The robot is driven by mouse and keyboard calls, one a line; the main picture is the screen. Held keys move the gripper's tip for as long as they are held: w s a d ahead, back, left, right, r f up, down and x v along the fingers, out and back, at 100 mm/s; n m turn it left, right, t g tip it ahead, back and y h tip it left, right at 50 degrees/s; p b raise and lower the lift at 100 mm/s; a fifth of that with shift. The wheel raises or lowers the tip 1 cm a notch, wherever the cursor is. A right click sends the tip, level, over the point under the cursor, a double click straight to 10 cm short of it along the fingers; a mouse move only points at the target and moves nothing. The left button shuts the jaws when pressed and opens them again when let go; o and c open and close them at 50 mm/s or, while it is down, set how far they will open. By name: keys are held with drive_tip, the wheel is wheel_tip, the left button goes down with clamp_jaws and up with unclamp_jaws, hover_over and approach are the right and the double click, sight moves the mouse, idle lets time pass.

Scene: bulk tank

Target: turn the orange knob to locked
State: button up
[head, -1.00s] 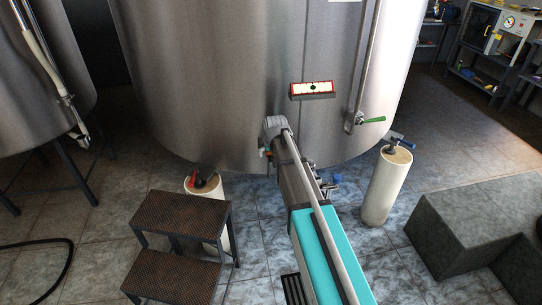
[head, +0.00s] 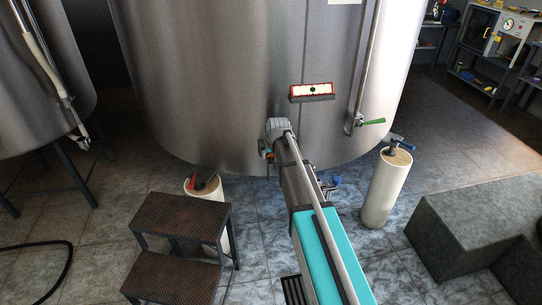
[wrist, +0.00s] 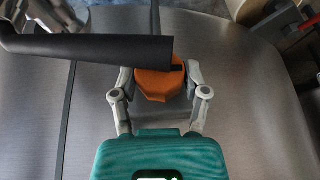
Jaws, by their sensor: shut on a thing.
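The orange knob (wrist: 152,86) is on the steel tank (wrist: 250,100), in the upper middle of the wrist view. My gripper (wrist: 160,76) has one finger on each side of it and is shut on it. A dark bar (wrist: 90,48) crosses over the knob's upper part and hides some of it. I cannot read the knob's setting. In the head view, my arm covers most of this spot; only a small orange patch shows beside my wrist, low on the tank (head: 220,80).
A red-edged panel (head: 312,91) and a green-handled valve (head: 370,122) are on the tank. Pale cylinders (head: 386,188) stand below it. A step stool (head: 180,220) is at left, grey blocks (head: 460,225) at right.

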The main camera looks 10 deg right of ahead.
drive_tip(key=shift+y, duration=0.4)
drive_tip(key=o, duration=1.2)
drive_tip(key=shift+c, duration=0.2)
drive_tip(key=shift+h, duration=0.5)
drive_tip(key=p+v, duration=1.3)
drive_tip(key=v, duration=0.1)
drive_tip(key=s+f+g, duration=0.2)
drive_tip(key=s+g, duration=0.2)
drive_tip(key=s, duration=1.8)
drive_tip(key=shift+s+a+b, duration=0.3)
drive_tip(key=shift+s+b, duration=0.05)
drive_tip(key=shift+s, duration=0.05)
drive_tip(key=shift+s+g, duration=0.3)
